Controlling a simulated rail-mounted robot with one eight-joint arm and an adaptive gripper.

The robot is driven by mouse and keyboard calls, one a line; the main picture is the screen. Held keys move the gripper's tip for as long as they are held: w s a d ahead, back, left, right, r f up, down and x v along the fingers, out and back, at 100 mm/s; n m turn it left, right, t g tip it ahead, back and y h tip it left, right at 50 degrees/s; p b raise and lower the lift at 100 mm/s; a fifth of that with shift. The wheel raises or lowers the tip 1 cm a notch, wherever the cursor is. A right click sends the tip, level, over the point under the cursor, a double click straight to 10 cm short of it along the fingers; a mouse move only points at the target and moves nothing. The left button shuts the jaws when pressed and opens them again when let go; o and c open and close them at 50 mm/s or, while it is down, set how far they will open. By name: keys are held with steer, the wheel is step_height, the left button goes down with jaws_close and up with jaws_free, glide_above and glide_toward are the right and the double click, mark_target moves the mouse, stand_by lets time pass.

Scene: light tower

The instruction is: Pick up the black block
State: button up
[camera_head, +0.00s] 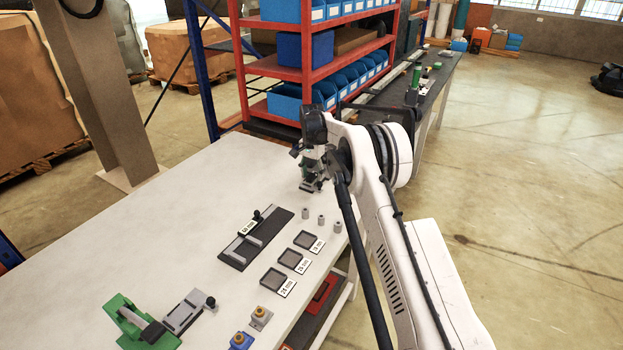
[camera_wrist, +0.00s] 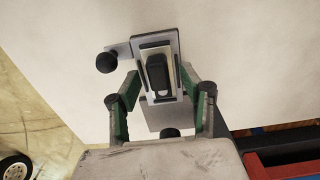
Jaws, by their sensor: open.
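The black block (camera_wrist: 158,72) stands in a light rectangular slot of a metal fixture (camera_wrist: 160,43) in the wrist view. The fixture has a black round knob on its left. My gripper (camera_wrist: 160,78) is open, with one green-sided finger on each side of the fixture and block. I cannot tell whether the fingertips touch anything. In the head view my gripper (camera_head: 311,172) is low over the far right part of the white table (camera_head: 170,225). The block cannot be made out there, behind the gripper and arm.
Several small grey cylinders (camera_head: 321,219) stand near my gripper. Black square trays (camera_head: 291,260) and a dark plate fixture (camera_head: 240,255) lie nearer. A green clamp (camera_head: 128,313) is at front left. A red shelf (camera_head: 290,72) with blue bins stands behind the table.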

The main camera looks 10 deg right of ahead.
jaws_close()
steer(key=shift+r, duration=0.1)
stand_by(0.3)
